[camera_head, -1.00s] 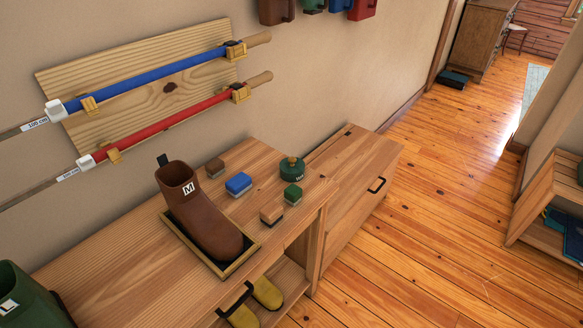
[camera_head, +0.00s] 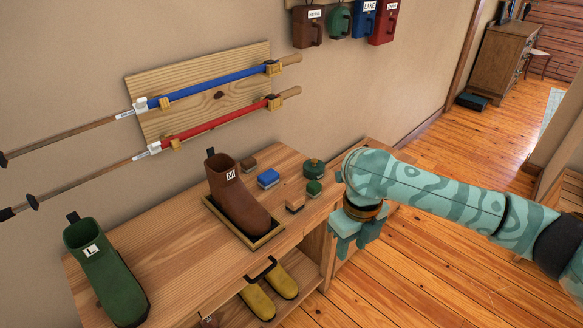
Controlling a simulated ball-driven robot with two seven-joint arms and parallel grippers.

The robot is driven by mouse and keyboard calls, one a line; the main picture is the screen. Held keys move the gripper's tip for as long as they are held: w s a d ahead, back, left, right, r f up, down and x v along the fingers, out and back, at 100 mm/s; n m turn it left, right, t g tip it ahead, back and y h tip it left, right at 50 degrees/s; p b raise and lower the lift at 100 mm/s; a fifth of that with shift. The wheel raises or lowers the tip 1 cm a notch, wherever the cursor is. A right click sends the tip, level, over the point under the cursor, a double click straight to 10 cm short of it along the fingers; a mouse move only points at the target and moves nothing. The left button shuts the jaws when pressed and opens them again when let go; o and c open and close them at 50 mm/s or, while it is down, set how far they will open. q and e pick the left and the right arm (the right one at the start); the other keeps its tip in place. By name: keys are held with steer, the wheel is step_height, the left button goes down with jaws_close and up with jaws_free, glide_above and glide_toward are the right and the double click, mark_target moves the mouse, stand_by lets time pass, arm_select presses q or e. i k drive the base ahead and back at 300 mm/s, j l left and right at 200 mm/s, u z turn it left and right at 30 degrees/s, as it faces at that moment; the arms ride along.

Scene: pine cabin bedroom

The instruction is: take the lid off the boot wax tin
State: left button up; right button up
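The boot wax tin (camera_head: 313,169) is a small round dark green tin on the bench top, near its back right. A knobbed green lid appears to sit on it. My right gripper (camera_head: 356,246) comes in from the right on a teal patterned arm. It points down in front of the bench's right part, to the right of and nearer than the tin, and apart from it. Its two fingers look spread with nothing between them. My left gripper is not in view.
On the bench (camera_head: 185,235) near the tin are a green brush (camera_head: 314,188), a tan brush (camera_head: 295,204), a blue brush (camera_head: 268,178) and a brown brush (camera_head: 249,163). A brown boot (camera_head: 240,205) stands in a tray; a green boot (camera_head: 105,275) stands left. Poles hang on the wall.

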mark_target(312, 166)
steer(key=i+l+u, duration=0.1)
steer(key=u, duration=0.3)
steer(key=i+l+u, duration=0.1)
steer(key=u, duration=0.3)
steer(key=l+u, duration=0.25)
steer(key=u, duration=0.2)
steer(key=i+l+u, duration=0.1)
steer(key=l+u, duration=0.25)
steer(key=l, duration=0.7)
steer(key=l+u, duration=0.35)
steer(key=l, duration=1.8)
